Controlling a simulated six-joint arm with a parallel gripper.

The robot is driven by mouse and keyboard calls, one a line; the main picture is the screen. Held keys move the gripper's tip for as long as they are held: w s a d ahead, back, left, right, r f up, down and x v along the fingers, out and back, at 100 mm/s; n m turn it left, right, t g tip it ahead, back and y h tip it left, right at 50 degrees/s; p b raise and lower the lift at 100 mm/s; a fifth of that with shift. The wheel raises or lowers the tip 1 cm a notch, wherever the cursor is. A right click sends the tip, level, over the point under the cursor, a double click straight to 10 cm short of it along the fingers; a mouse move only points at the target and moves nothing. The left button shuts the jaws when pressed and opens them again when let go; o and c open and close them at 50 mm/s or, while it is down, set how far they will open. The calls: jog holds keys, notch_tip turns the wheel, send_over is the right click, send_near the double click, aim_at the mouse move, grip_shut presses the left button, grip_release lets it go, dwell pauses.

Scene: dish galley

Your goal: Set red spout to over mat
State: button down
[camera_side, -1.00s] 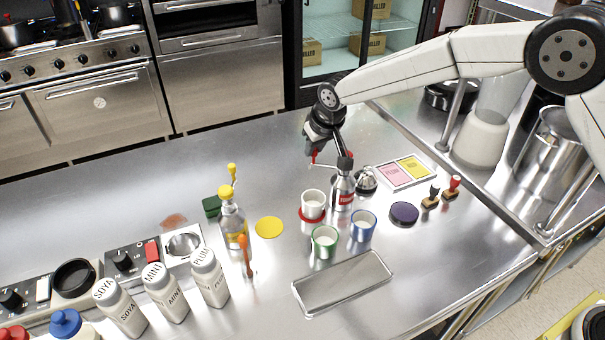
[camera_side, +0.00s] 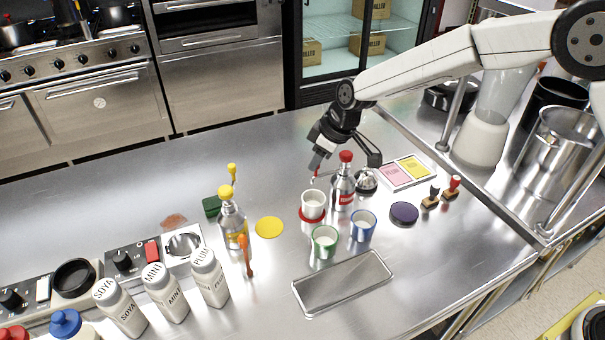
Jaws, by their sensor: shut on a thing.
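The red-capped bottle (camera_side: 343,187) stands upright on the steel counter. That cup stands on the round red mat (camera_side: 302,215), just left of the bottle. My gripper (camera_side: 320,154) reaches down from the upper right, tilted, and is shut on the red spout. Its black parts hide most of the spout and the exact contact. A round yellow mat (camera_side: 269,228) lies bare to the left.
A green cup (camera_side: 324,244) and a blue cup (camera_side: 362,227) stand in front of the bottle. A yellow-capped bottle (camera_side: 231,220) is at left. A steel bell (camera_side: 366,181) sits close right of the red-capped bottle. A shallow tray (camera_side: 343,283) lies in front.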

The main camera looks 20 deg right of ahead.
jog(key=shift+s+n, duration=0.2)
jog(key=shift+n, duration=0.2)
jog(key=c, duration=0.5)
grip_release()
jog(key=shift+c, duration=0.2)
jog(key=v, duration=0.7)
jog(key=shift+d+r, duration=0.25)
jog(key=shift+r, duration=0.1)
jog(key=shift+s, duration=0.1)
jog(key=s+d+f+m+h, duration=0.1)
jog(key=s+d+f+m, duration=0.2)
jog(key=s+d, duration=0.5)
jog(key=s+d+f+m+h, duration=0.2)
jog(key=s+d+f+m, duration=0.2)
jog(key=s+d, duration=0.5)
jog(key=s+m, duration=0.2)
jog(key=s, duration=0.5)
jog(key=shift+g, duration=0.3)
